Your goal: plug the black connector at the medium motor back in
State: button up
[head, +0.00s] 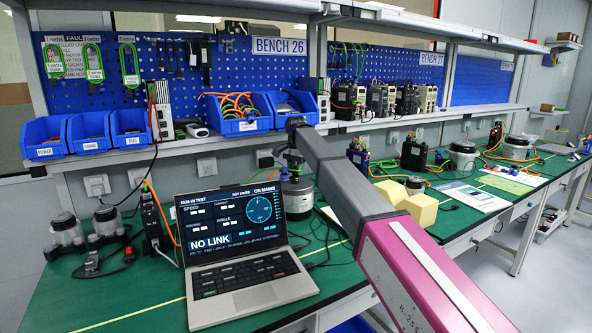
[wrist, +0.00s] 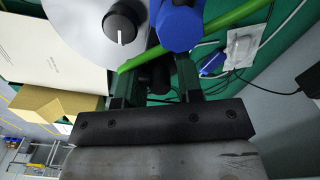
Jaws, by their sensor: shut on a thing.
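In the wrist view my gripper (wrist: 154,80) has its two dark fingers closed around a black part (wrist: 155,72), which looks like the black connector. Its front end is hidden, so I cannot tell whether it touches a socket. Just beyond is a silver motor top (wrist: 88,38) with a black knob (wrist: 124,22). A blue plug (wrist: 180,22) and a bright green cable (wrist: 215,35) are close beside the fingers. In the head view the silver motor (head: 297,196) stands right of the laptop, partly behind my arm. My gripper is mostly hidden there.
An open laptop (head: 245,275) showing "NO LINK" stands left of the motor. Yellow blocks (head: 418,208) and a paper sheet (wrist: 50,45) are near it. Smaller motors (head: 66,232) stand at the left. Blue bins (head: 240,113) line the shelf above. Loose cables cross the green bench.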

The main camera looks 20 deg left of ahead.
jog(key=shift+f, duration=0.15)
dwell(0.4)
jog(key=o, duration=0.9)
notch_tip(320, 180, up, 10)
jog(key=shift+r, duration=0.4)
jog(key=shift+s, duration=0.15)
